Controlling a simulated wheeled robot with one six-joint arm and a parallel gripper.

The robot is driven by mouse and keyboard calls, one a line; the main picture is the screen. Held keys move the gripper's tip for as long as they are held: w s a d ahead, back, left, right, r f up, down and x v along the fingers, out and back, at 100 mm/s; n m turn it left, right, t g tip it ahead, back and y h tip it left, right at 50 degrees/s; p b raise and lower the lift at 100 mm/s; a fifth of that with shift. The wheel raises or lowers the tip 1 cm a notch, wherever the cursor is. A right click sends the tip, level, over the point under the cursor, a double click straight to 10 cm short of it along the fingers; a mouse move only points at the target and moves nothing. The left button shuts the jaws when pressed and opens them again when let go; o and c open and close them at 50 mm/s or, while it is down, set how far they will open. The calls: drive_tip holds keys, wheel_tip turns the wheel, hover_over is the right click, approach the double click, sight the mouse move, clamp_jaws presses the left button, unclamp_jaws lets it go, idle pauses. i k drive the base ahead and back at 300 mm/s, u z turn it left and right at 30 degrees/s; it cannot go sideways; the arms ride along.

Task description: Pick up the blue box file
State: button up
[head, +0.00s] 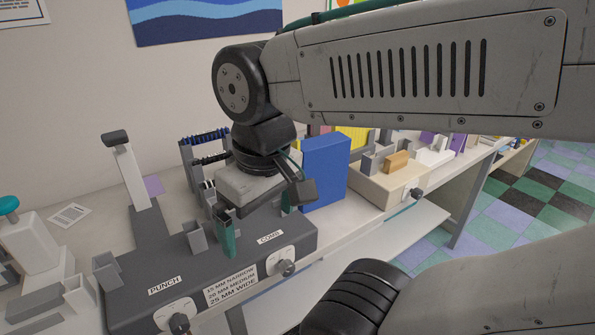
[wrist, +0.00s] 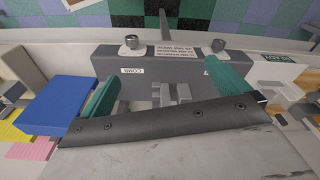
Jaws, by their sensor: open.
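The blue box file (head: 325,172) stands upright on the worktop, just right of the grey punch-and-comb machine (head: 215,258) in the head view. In the wrist view the blue box file (wrist: 52,104) is at the left, outside the left finger. My gripper (head: 256,232) has teal fingers and hangs over the machine's comb side, left of the box. In the wrist view my gripper (wrist: 160,72) is open, with the machine's grey front and small posts showing between its fingers. The gripper and the box look apart. Part of the box's left edge is close behind my wrist.
Racks of black and blue combs (head: 205,148) stand behind the machine. A beige machine (head: 400,184) with a knob stands right of the box. Yellow and pink items (wrist: 32,146) lie near the box in the wrist view. A white lever press (head: 35,245) stands at the left.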

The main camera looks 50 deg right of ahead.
sight(325, 159)
drive_tip(key=u, duration=0.05)
drive_tip(key=k, duration=0.4)
drive_tip(key=u, duration=0.05)
drive_tip(key=i, duration=0.55)
drive_tip(key=z, duration=1.4)
